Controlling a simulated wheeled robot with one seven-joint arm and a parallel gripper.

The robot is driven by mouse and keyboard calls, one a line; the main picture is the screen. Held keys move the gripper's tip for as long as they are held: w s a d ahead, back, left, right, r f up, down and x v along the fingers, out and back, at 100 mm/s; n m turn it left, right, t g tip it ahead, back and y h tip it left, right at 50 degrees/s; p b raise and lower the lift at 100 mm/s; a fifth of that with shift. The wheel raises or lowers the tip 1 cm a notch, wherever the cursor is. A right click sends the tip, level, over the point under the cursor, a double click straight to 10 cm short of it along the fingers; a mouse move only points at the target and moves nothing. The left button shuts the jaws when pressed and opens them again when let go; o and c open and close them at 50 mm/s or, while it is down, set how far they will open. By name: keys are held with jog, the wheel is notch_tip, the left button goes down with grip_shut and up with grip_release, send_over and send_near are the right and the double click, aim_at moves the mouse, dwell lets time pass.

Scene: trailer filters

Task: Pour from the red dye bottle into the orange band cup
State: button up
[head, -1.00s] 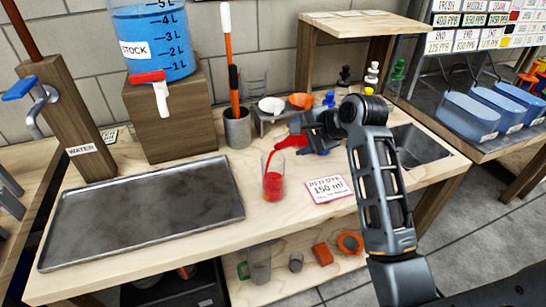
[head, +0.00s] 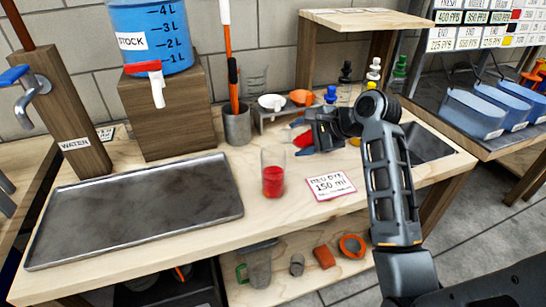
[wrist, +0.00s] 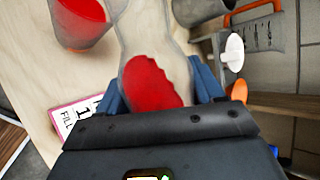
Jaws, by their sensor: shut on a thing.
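A clear cup (head: 273,172) stands upright on the wooden bench with red liquid in its lower part. It also shows in the wrist view at the top left (wrist: 108,38). In the wrist view the bottle holds red liquid at the end near my gripper. In the head view the bottle is mostly hidden by my gripper. No stream runs between bottle and cup.
A card reading 150 ml (head: 331,186) lies right of the cup. A metal tray (head: 140,205) lies to the left. A holder with brushes (head: 237,125), a small stand with bowls (head: 288,112) and several dropper bottles (head: 373,72) stand behind. A sink is right.

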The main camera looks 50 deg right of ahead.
jog(key=shift+r+p, duration=0.35)
jog(key=shift+r, duration=0.1)
jog(key=shift+f+y, duration=0.2)
jog(key=shift+y, duration=0.1)
jog(key=shift+a+r+p, duration=0.1)
jog(key=shift+r+p, duration=0.05)
jog(key=shift+p, duration=0.2)
